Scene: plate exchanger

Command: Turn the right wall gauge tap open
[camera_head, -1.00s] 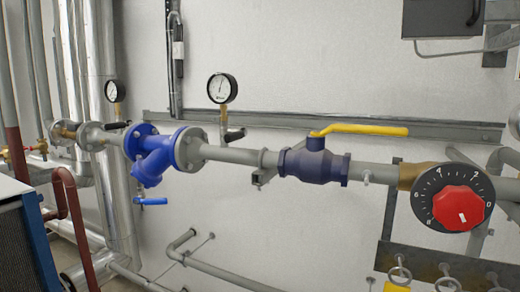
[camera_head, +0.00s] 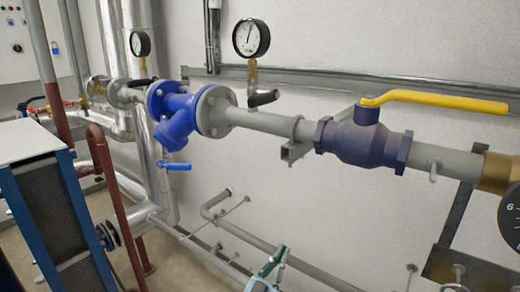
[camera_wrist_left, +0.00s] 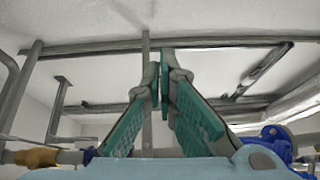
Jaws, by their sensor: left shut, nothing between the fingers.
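The right wall gauge (camera_head: 251,38) is a round white dial with a black rim, on a brass stem above the grey pipe. Its tap (camera_head: 263,98) has a dark handle pointing right, roughly level, at the foot of the stem. My left gripper (camera_head: 272,262) shows at the bottom edge of the head view, well below the tap and touching nothing visible. In the left wrist view its teal-padded fingers (camera_wrist_left: 163,85) are shut and empty. My right gripper is out of view.
A left gauge (camera_head: 140,43) stands farther left. A blue strainer (camera_head: 178,118) and a blue valve with a yellow lever (camera_head: 435,101) flank the tap along the pipe. Lower grey pipes (camera_head: 240,232) run along the wall. A blue-framed unit (camera_head: 50,205) stands at left.

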